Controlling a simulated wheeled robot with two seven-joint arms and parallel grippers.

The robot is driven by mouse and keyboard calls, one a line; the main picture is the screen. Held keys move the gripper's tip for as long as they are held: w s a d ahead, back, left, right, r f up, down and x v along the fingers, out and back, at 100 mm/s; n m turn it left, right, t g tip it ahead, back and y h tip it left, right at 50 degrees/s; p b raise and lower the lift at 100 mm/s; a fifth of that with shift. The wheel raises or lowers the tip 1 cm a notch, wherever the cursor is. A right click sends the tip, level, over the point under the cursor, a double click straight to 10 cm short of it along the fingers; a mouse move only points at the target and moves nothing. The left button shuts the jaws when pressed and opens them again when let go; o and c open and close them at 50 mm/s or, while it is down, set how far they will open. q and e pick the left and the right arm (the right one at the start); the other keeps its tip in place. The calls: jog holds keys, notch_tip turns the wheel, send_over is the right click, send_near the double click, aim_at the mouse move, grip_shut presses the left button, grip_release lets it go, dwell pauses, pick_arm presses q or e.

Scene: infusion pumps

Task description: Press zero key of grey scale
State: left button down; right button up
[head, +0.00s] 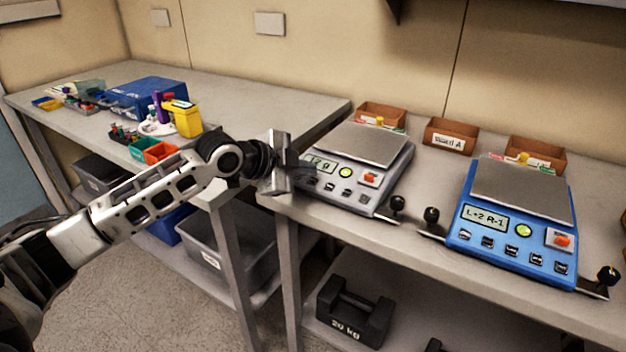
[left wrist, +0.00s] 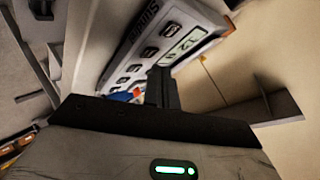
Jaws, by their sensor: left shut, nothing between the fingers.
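The grey scale (head: 393,165) stands on the bench in the middle of the head view, with a flat metal pan. Its front panel has a display (head: 322,164), a round green light (head: 345,172), an orange-red key (head: 370,179) and a row of dark keys. My left gripper (head: 300,170) is shut and empty at the panel's left end, covering part of the display and the leftmost area. In the left wrist view, the closed fingers (left wrist: 160,88) show before the tilted keypad panel (left wrist: 150,50). Whether they touch it I cannot tell. My right gripper is out of view.
A similar blue scale (head: 467,240) stands to the right, its display reading about "L+2 R-1". Small brown boxes (head: 450,136) line the back. Black knobs (head: 397,203) stick out beside the scales. A 20 kg weight (head: 352,312) sits on the shelf below.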

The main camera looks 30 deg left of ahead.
pick_arm(q)
jog(key=shift+f, duration=0.15)
jog(key=shift+w+f, duration=0.15)
jog(key=shift+f, duration=0.1)
jog(key=shift+f, duration=0.35)
dwell(0.7)
jog(key=shift+r, duration=0.1)
jog(key=shift+r+p, duration=0.65)
jog(key=shift+p, duration=0.2)
jog(key=r+p, duration=0.1)
jog(key=s+r+p, duration=0.1)
jog(key=r+p, duration=0.2)
jog(key=p, duration=0.1)
jog(key=shift+s+r, duration=0.3)
jog(key=shift+r, duration=0.1)
